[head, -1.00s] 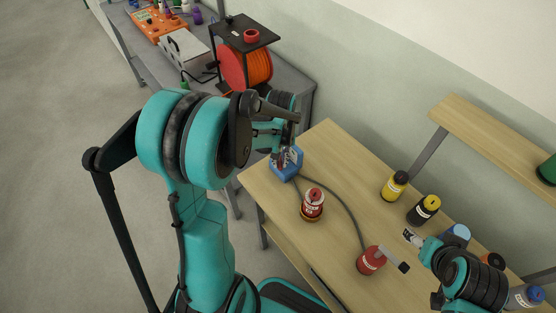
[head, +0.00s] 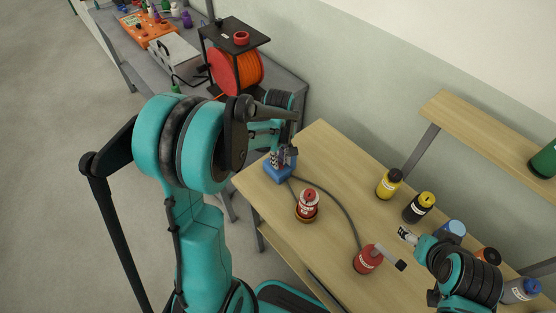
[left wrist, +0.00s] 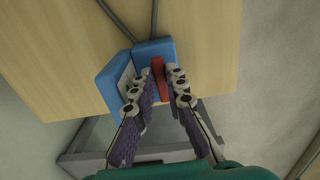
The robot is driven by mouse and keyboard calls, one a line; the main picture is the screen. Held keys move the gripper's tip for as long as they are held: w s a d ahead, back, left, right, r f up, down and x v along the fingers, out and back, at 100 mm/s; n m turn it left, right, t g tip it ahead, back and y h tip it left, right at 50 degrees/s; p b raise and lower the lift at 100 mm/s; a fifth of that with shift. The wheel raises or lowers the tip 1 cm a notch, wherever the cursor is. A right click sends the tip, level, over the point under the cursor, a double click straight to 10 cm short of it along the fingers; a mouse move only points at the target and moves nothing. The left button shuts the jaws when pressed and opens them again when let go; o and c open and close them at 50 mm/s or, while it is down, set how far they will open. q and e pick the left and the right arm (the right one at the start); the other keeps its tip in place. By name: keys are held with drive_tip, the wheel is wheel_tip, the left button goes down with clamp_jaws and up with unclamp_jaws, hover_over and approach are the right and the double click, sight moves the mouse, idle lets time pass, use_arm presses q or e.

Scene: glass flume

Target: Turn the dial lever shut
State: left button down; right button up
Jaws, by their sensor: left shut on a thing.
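A blue dial block (head: 281,172) sits at the table's far left corner, with a grey cable running from it. Its red lever (left wrist: 158,76) shows in the left wrist view, standing between my fingers. My left gripper (head: 279,157) reaches down over the block and is shut on the red lever. In the left wrist view, the fingers (left wrist: 158,88) flank the lever on both sides and hide part of the block. My right gripper (head: 407,235) is over the right part of the table, too small to tell its jaw state.
A red-and-white can (head: 307,205) and a red canister with a lever (head: 368,258) stand on the wooden table (head: 335,165). Yellow (head: 389,184) and black (head: 419,208) bottles stand at the back edge. An orange cable reel (head: 236,72) stands on the grey bench behind.

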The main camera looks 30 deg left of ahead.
idle(0.4)
use_arm(q)
drive_tip(key=c, duration=1.5)
unclamp_jaws()
drive_tip(key=shift+c, duration=0.2)
